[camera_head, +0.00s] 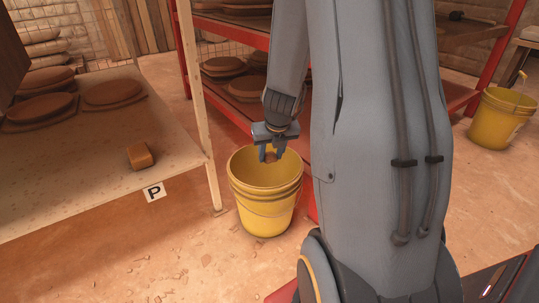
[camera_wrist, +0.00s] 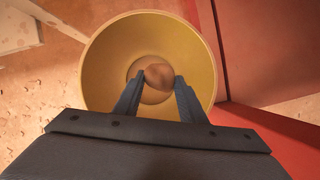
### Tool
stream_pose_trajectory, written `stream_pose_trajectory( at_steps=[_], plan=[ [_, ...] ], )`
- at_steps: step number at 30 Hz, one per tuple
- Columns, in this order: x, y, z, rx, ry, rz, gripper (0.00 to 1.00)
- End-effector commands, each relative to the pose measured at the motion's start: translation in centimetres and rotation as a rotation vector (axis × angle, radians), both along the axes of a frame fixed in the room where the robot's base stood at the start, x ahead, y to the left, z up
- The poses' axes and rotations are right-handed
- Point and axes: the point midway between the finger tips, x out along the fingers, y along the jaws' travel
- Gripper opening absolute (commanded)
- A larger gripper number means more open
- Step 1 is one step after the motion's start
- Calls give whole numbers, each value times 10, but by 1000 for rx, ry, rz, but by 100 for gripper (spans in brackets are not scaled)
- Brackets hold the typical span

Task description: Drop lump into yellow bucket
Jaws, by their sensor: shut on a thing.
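A yellow bucket (camera_head: 265,208) stands on the floor near the middle of the head view, beside the table's leg. My gripper (camera_head: 270,153) points down over the bucket's opening. In the wrist view my gripper (camera_wrist: 158,85) is shut on a small brown lump (camera_wrist: 158,75), held between the fingertips. The bucket (camera_wrist: 105,65) lies below it, and the lump appears inside the rim's circle. The lump (camera_head: 271,158) is partly hidden by the fingers in the head view. How far it is above the bucket's bottom I cannot tell.
A table (camera_head: 75,185) at the left holds flat brown discs (camera_head: 112,92) and an orange-brown block (camera_head: 140,156). A red shelf rack (camera_head: 235,30) stands behind the bucket. A second yellow bucket (camera_head: 497,118) stands at the far right. Crumbs lie on the open floor in front.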

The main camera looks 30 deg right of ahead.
Motion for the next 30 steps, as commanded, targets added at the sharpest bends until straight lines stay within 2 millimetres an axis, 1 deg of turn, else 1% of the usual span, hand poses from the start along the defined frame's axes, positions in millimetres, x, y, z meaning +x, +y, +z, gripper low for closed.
stream_pose_trajectory(
  at_steps=[3, 12, 13, 16, 17, 26, 30],
  plan=[
    [0, 0, -3, 0, 0, 1, 13],
    [0, 0, -3, 0, 0, 1, 13],
    [0, 0, -3, 0, 0, 1, 39],
    [0, 0, -3, 0, 0, 1, 56],
    [0, 0, -3, 0, 0, 1, 59],
    [0, 0, -3, 0, 0, 1, 59],
    [-2, 1, 1, 0, 0, 1, 59]
  ],
)
